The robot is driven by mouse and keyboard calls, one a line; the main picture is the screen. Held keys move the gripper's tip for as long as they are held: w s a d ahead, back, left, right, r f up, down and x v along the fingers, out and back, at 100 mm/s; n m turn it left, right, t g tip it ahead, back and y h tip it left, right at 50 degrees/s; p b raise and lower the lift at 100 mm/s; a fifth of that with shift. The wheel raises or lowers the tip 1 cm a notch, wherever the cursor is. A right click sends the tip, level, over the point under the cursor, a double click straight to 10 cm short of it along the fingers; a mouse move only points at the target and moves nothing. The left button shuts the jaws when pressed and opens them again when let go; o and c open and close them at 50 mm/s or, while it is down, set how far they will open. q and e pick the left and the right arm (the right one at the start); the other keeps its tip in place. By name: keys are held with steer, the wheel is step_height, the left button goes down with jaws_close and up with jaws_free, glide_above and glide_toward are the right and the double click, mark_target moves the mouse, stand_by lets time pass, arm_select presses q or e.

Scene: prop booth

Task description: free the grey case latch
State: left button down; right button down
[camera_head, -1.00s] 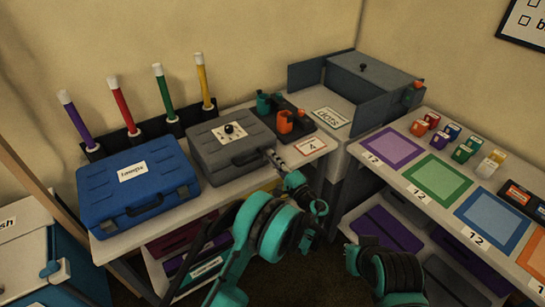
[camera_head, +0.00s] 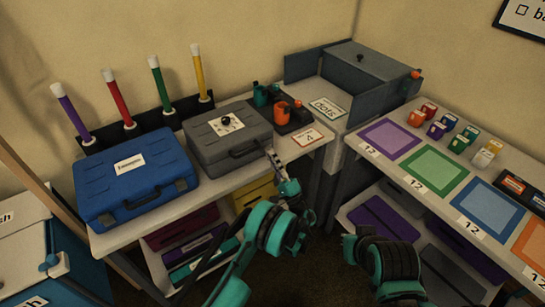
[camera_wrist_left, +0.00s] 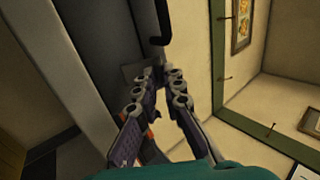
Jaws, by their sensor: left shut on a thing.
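The grey case (camera_head: 205,147) lies closed on the left table, beside the blue case (camera_head: 130,190). Its black handle (camera_head: 245,152) faces the front and also shows in the left wrist view (camera_wrist_left: 160,28). My left gripper (camera_head: 270,156) is at the case's front right, just right of the handle. In the left wrist view my left gripper (camera_wrist_left: 155,78) is shut on the small grey case latch (camera_wrist_left: 131,73), whose plate shows between and beside the fingertips. The fingers partly hide the latch. My right gripper is not visible; only part of my right arm shows.
Behind the cases stand several coloured sticks in a black rack (camera_head: 130,127). A black tray with an orange mug (camera_head: 285,113) is close right of the grey case. A grey bin (camera_head: 375,75) stands at the back. The right table (camera_head: 410,150) holds coloured squares and small boxes.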

arm_select(q)
steer(key=c, duration=1.6)
jaws_free()
steer(key=shift+c, duration=0.2)
steer(key=s+d+f, duration=0.3)
steer(key=s+d, duration=0.6)
steer(key=s, duration=0.4)
steer(key=shift+d, duration=0.2)
